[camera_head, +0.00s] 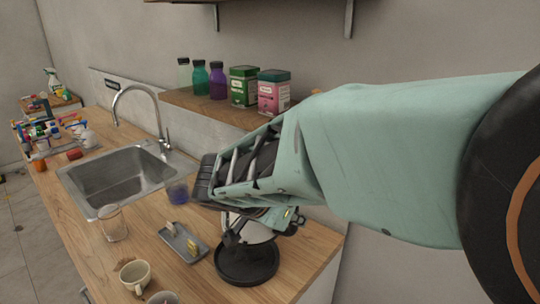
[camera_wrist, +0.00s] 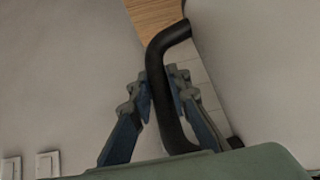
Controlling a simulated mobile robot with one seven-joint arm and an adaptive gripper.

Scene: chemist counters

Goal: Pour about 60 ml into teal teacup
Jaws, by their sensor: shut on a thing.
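My gripper (camera_head: 235,232) is shut on the black handle (camera_wrist: 158,85) of a pale kettle. In the wrist view the handle runs between the two fingers. In the head view the kettle body (camera_head: 252,229) is mostly hidden behind my gripper. It shows just above a round black base (camera_head: 247,275); I cannot tell whether it touches it. A cream cup (camera_head: 134,277) stands at the counter's front, and another cup (camera_head: 163,298) is cut off by the lower picture edge. I cannot make out a clearly teal teacup.
A grey tray (camera_head: 184,246) with small items lies left of the black base. A clear glass (camera_head: 113,224) and a blue translucent vessel (camera_head: 177,192) stand near the sink (camera_head: 120,182). A shelf (camera_head: 205,108) behind carries bottles and tins.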

